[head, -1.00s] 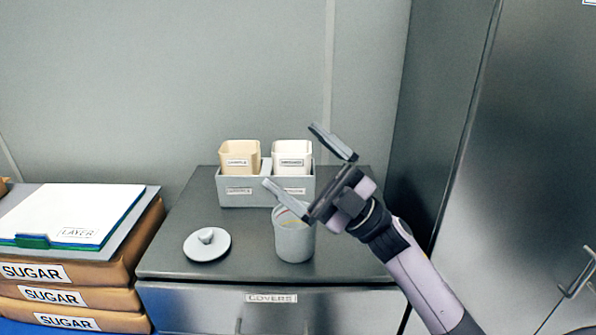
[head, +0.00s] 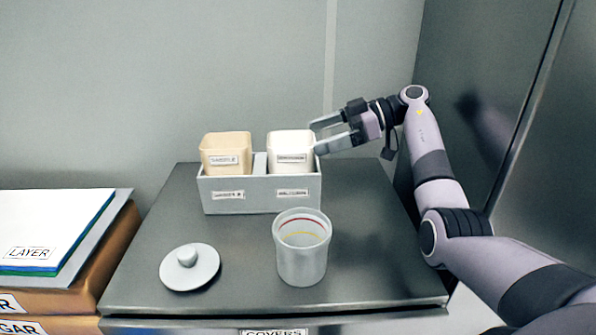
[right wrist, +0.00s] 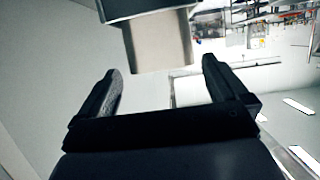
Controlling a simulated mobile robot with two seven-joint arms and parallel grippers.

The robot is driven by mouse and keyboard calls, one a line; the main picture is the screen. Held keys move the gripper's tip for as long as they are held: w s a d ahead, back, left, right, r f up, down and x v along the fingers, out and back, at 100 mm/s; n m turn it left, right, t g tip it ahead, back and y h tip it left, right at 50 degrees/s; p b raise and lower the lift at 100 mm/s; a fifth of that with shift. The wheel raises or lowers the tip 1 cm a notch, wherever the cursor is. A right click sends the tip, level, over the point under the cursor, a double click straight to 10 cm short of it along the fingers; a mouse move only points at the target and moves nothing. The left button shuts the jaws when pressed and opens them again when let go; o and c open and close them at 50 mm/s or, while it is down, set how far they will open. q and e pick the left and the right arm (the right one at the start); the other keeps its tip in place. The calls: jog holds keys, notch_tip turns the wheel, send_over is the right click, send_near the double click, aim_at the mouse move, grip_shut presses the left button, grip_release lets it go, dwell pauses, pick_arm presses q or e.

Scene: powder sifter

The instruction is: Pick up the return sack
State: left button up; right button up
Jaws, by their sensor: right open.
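A white open-topped square sack (head: 291,148) stands in the right slot of a grey two-slot holder; its label is too small to read surely. A tan sack (head: 225,152) labelled SAMPLE stands in the left slot. No sack is clearly readable as the return sack. My right gripper (head: 315,137) is open at the white sack's right side, its fingertips close to the upper edge; contact cannot be told. In the right wrist view a pale sack (right wrist: 160,42) shows ahead, between the directions of the open fingers (right wrist: 161,70). My left gripper is not in view.
The grey holder (head: 258,200) stands on a dark cabinet top (head: 180,225). In front are an open grey canister (head: 302,262) and a round knobbed lid (head: 190,270). Stacked sugar bags with a folder (head: 55,230) lie at left. A tall metal cabinet stands at right.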

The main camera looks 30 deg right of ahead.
aim_at(291, 145)
jog(key=x, duration=0.7)
jog(key=shift+a+f+p, duration=0.1)
jog(key=shift+a+p, duration=0.15)
jog(key=shift+p, duration=0.1)
jog(key=c, duration=1.2)
jog(key=shift+c, duration=0.2)
